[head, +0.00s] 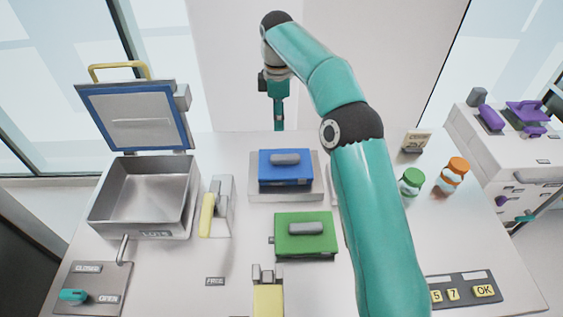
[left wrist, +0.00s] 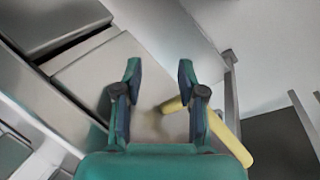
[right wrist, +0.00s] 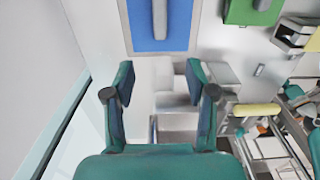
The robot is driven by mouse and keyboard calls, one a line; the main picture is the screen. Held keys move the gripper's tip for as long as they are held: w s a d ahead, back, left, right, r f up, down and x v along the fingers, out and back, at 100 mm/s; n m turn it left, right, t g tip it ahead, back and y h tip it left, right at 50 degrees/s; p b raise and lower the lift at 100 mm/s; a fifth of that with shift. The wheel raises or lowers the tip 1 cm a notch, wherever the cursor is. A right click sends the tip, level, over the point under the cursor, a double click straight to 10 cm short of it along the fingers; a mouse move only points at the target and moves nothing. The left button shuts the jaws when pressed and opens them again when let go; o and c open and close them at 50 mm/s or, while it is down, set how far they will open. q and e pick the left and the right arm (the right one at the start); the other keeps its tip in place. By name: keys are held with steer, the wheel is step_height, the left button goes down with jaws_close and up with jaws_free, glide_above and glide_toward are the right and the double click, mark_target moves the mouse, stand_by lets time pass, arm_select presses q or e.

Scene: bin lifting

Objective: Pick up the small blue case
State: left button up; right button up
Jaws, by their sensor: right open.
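The small blue case (head: 286,167) with a grey handle sits on a grey raised platform (head: 257,195) in the middle of the table. My right gripper (head: 279,126) is above the table's back edge, behind the case and apart from it. In the right wrist view the blue case (right wrist: 148,43) shows beyond the open, empty fingers of my right gripper (right wrist: 160,80). My left gripper (left wrist: 158,75) is open and empty in the left wrist view. It is not visible in the head view.
A green case (head: 292,241) lies in front of the platform. An open metal bin (head: 105,200) with a raised lid stands left. Green (head: 411,182) and orange (head: 455,170) jars stand right. A yellow-handled lever (head: 207,215) stands beside the bin. My right arm crosses the table's right side.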

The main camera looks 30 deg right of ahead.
glide_above(285, 156)
steer(key=f, duration=0.7)
steer(key=a+f, duration=0.1)
steer(key=f, duration=0.2)
steer(key=shift+w+f, duration=0.15)
steer(key=shift+w, duration=0.05)
steer(key=shift+s+d+f, duration=0.1)
steer(key=shift+d+f, duration=0.05)
steer(key=shift+f, duration=0.8)
steer(key=shift+w+d+f, duration=0.1)
steer(key=shift+d+f, duration=0.1)
steer(key=shift+f, duration=0.7)
steer(key=shift+s+d+f, duration=0.1)
steer(key=shift+d+f, duration=0.05)
steer(key=shift+f, duration=0.8)
jaws_close()
